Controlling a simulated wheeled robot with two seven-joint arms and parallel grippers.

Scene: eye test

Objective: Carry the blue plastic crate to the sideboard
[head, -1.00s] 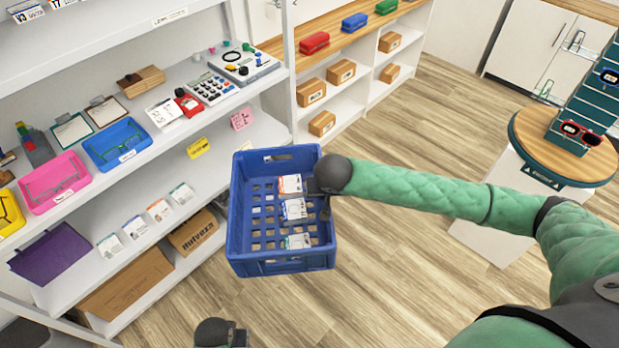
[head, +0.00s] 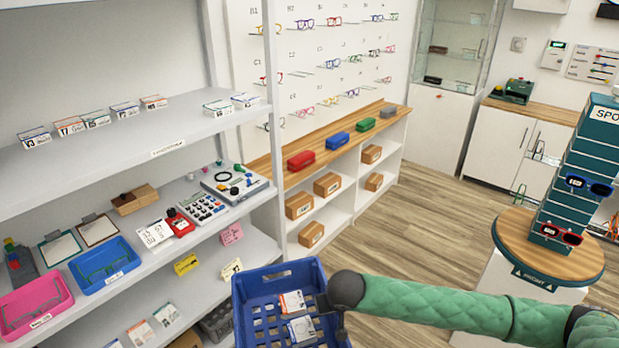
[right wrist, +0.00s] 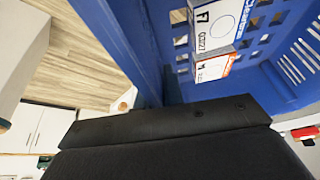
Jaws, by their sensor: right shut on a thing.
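The blue plastic crate (head: 279,280) is at the bottom of the head view, its near part cut off by the frame edge. Small white boxes with orange and blue labels (head: 292,302) lie inside it. My right gripper (head: 330,300) is shut on the crate's right side wall; its fingertips are partly hidden. The right wrist view shows the crate wall (right wrist: 110,35) close up, with the dark gripper body against it. A white sideboard (head: 512,140) with doors and a wooden top stands at the back right. My left gripper is out of view.
White shelves (head: 120,150) with trays and small goods run close along the left. A low wood-topped shelf unit (head: 285,182) stands ahead. A round display table (head: 505,235) with a sunglasses tower stands right. Wood floor (head: 425,205) is open between them.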

